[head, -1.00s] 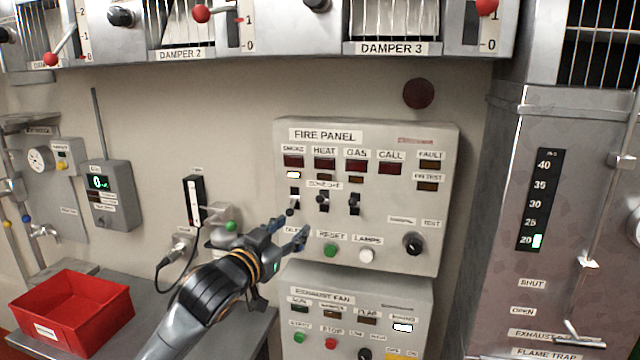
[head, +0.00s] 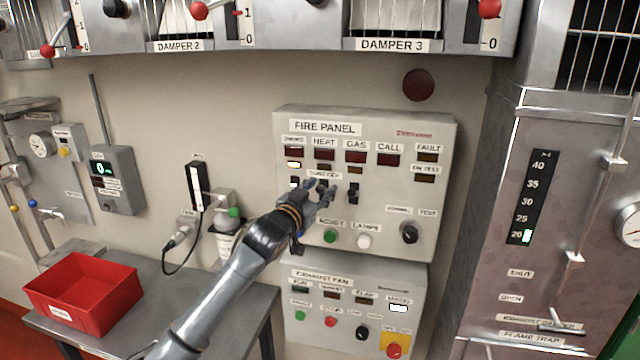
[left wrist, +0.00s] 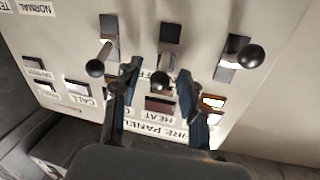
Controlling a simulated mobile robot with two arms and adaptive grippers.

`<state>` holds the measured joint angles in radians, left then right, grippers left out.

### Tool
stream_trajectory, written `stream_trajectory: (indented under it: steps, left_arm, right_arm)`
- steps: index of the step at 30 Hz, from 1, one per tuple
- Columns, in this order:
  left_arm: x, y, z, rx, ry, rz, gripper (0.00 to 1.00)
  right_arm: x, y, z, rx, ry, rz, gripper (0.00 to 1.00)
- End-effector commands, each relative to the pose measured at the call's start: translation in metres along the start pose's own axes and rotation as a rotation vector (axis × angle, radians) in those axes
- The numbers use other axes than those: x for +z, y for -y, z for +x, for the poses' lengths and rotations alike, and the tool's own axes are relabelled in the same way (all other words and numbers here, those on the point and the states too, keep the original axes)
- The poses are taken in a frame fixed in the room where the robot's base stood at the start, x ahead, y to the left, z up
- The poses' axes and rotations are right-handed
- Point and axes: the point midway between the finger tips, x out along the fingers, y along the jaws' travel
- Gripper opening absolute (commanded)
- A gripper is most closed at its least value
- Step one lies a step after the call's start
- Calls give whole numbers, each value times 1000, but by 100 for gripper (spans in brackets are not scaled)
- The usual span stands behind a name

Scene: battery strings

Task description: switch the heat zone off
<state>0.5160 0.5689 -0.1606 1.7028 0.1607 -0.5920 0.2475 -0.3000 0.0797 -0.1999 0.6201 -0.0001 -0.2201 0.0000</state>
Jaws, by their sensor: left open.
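The grey fire panel (head: 385,225) is on the wall in the head view, with smoke, heat and gas labels above a row of three toggle switches. My left gripper (head: 323,187) is in front of the heat switch and hides most of it there. In the left wrist view, where the panel appears upside down, the open fingers (left wrist: 160,72) stand on either side of the black-knobbed heat switch (left wrist: 160,81). I cannot tell whether they touch it. The gas switch (head: 354,194) and smoke switch (head: 294,182) are beside it. My right gripper is not in view.
The lower smoke lamp (head: 293,165) is lit. Below are a green button (head: 330,236), a white button (head: 364,241) and a black knob (head: 409,233). The exhaust fan panel (head: 375,285) is underneath. A red bin (head: 110,310) stands on the bench at left.

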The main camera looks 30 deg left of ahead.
Motion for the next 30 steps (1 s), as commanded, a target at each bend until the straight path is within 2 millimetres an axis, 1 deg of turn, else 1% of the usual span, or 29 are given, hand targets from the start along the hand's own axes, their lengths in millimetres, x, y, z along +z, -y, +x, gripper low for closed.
stream_trajectory:
  steps: [4,11,14,15,17,18,25,28,30]
  left_arm:
    - [0,-1,5,1,0,0,42]
    - [1,-1,5,1,0,0,42]
    - [1,-1,5,1,0,0,24]
    - [1,-1,5,1,0,0,16]
    - [1,-1,5,1,0,0,4]
    - [1,-1,5,1,0,0,0]
    - [3,-1,5,0,-6,1,0]
    - [6,-2,4,-3,-23,3,0]
    - [8,-3,4,-7,-44,6,0]
  right_arm:
    - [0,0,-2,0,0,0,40]
    - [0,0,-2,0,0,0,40]
    - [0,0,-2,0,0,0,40]
    - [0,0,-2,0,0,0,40]
    - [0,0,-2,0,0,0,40]
    - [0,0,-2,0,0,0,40]
    - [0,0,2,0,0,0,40]
    - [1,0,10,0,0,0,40]
    - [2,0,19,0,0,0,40]
